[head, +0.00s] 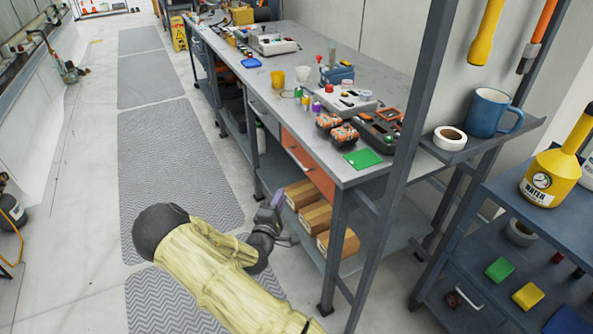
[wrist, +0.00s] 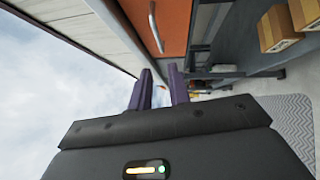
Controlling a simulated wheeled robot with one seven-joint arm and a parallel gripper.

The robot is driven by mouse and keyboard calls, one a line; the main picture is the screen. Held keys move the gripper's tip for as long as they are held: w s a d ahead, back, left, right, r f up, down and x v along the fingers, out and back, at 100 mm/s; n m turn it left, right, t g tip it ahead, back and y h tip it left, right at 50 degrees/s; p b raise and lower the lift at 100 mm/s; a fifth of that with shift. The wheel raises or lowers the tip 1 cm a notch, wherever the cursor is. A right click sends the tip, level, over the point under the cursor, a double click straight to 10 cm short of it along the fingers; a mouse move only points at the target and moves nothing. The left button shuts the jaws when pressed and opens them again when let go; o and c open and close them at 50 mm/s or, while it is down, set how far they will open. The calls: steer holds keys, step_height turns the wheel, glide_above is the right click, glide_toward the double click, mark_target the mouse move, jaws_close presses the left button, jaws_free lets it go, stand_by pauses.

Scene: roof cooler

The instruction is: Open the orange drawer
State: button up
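The orange drawer (head: 308,167) is in the front of the long grey workbench, under its near end. It looks closed, its face flush with the bench front. Its pale bar handle (head: 298,158) faces the aisle. The wrist view shows the drawer (wrist: 174,22) turned sideways at the top, with its handle (wrist: 155,28) clear of the fingers. My gripper (head: 277,206) is below and left of the drawer, beside the lower shelf. Its two purple fingers (wrist: 160,90) stand apart with nothing between them, not touching the handle.
Cardboard boxes (head: 316,217) sit on the bench's lower shelf near my gripper. A grey drawer (head: 264,115) is left of the orange one. Tools and a green card (head: 363,158) lie on the benchtop. A blue cart (head: 500,262) stands at right. The matted aisle (head: 165,150) is clear.

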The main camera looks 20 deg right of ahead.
mark_target(297, 160)
steer(key=shift+r, duration=0.1)
steer(key=shift+w, duration=0.1)
steer(key=x, duration=1.7)
steer(key=shift+b, duration=0.3)
jaws_close()
